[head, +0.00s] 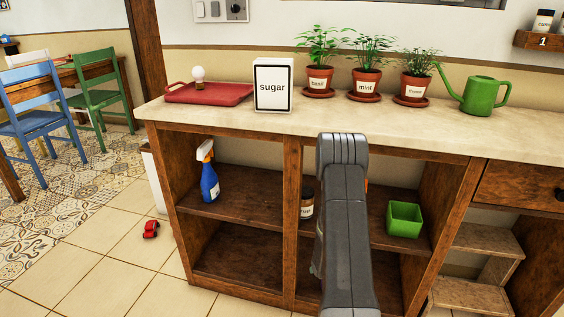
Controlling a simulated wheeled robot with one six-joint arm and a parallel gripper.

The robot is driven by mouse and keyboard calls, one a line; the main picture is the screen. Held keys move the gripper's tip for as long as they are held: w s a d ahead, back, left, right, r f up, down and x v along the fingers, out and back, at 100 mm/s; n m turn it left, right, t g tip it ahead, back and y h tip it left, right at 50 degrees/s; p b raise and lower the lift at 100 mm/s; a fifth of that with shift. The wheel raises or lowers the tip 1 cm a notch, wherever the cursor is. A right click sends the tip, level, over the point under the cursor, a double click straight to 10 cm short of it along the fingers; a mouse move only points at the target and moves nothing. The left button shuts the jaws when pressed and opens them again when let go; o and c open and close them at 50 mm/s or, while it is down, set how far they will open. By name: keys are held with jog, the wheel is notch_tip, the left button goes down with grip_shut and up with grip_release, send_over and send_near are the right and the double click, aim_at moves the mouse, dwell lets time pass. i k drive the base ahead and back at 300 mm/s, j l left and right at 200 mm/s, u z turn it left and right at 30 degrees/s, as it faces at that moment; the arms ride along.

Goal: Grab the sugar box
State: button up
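The sugar box (274,85) is white with a black border and the word "sugar". It stands upright on the pale countertop (230,119), just right of a red tray. My grey arm rises from the bottom of the head view in front of the shelving, its top end right of and lower in the picture than the box. The gripper's fingers do not show, so I cannot see whether they are open or shut. Nothing covers the front of the box.
A red tray (208,94) with a light bulb (198,77) is left of the box. Potted herbs (319,79) and a green watering can (483,94) stand to the right. Below, shelves hold a blue spray bottle (208,180), a partly hidden jar and a green container (404,219).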

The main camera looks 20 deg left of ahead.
aim_at(273, 78)
jog(key=u, duration=1.1)
